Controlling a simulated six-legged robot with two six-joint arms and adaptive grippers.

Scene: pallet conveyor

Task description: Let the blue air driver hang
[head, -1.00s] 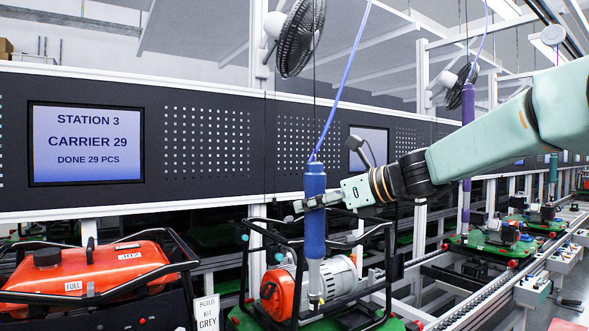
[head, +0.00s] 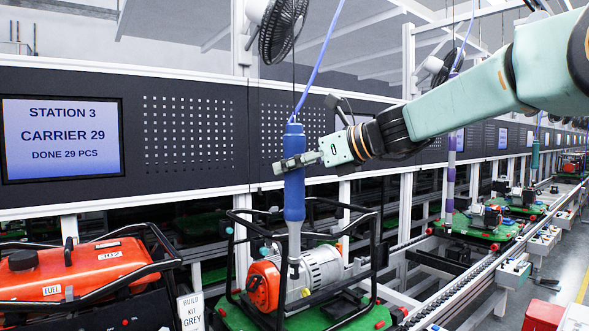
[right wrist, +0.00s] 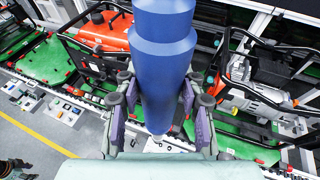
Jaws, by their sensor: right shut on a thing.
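The blue air driver (head: 294,205) hangs upright from a blue hose, its grey tip pointing down in front of a generator in a black frame. My right gripper (head: 297,163) is shut around the upper part of its blue body. In the right wrist view the driver (right wrist: 163,75) stands between the finger pads of the gripper (right wrist: 158,118). My left gripper is not in view.
The generator with orange and silver parts (head: 322,268) sits on a green pallet (head: 238,319) just below the driver. An orange fuel tank unit (head: 75,270) stands at left. A fan (head: 283,30) hangs above. The conveyor with more pallets runs back at right.

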